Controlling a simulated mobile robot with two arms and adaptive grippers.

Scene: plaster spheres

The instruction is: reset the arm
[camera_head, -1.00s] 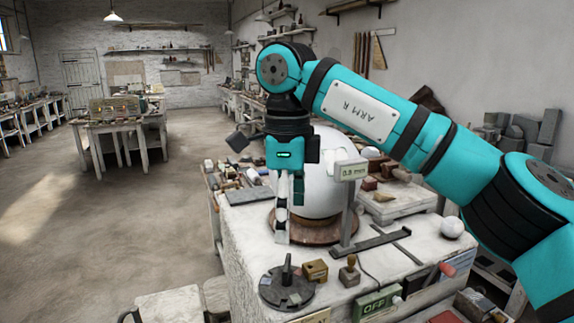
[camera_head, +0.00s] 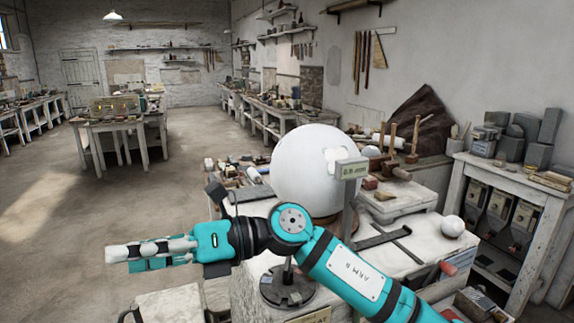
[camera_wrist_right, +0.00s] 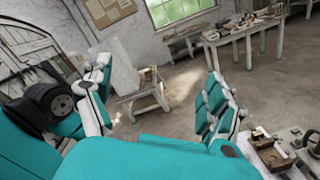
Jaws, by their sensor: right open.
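My right arm, teal with a white label, comes in from the lower right in the head view. Its gripper (camera_head: 125,253) points left over the floor, in front of and left of the workbench, away from the large white plaster sphere (camera_head: 301,170). In the right wrist view the two teal-and-white fingers (camera_wrist_right: 160,105) stand wide apart with nothing between them. The sphere rests on the bench and has a paler patch on its upper right side. My left gripper is not in view.
A small sign on a post (camera_head: 351,170) stands close to the sphere. A dark round turntable (camera_head: 287,288) sits at the bench front, partly behind my arm. A small white ball (camera_head: 452,226) lies at the bench's right. Open floor (camera_head: 90,215) is at the left.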

